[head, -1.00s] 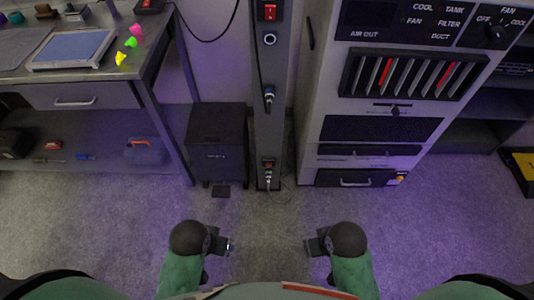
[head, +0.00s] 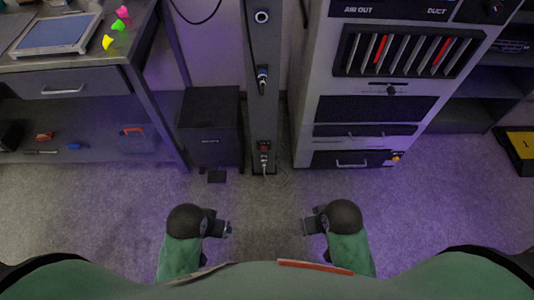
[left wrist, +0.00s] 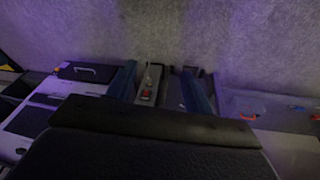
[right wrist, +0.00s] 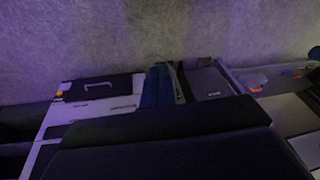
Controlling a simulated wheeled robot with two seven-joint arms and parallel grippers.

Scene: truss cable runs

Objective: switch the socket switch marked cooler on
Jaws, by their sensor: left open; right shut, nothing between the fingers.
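A narrow grey column (head: 264,110) stands ahead of me. Low on it is a small red switch (head: 264,147) with a plug and cable (head: 264,164) just below; no label is readable on it. The switch also shows in the left wrist view (left wrist: 147,93), between the blue fingers as seen from there. My left gripper (head: 229,228) is open and empty over the floor, apart from the column. My right gripper (head: 306,226) is shut and empty, also apart from it. In the right wrist view its blue fingers (right wrist: 157,86) are together.
A dark box (head: 212,125) stands on the floor left of the column. A workbench (head: 80,85) with a drawer is farther left. A grey cabinet (head: 305,115) with vents and slots stands close on the right. The floor (head: 265,215) before the column is clear.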

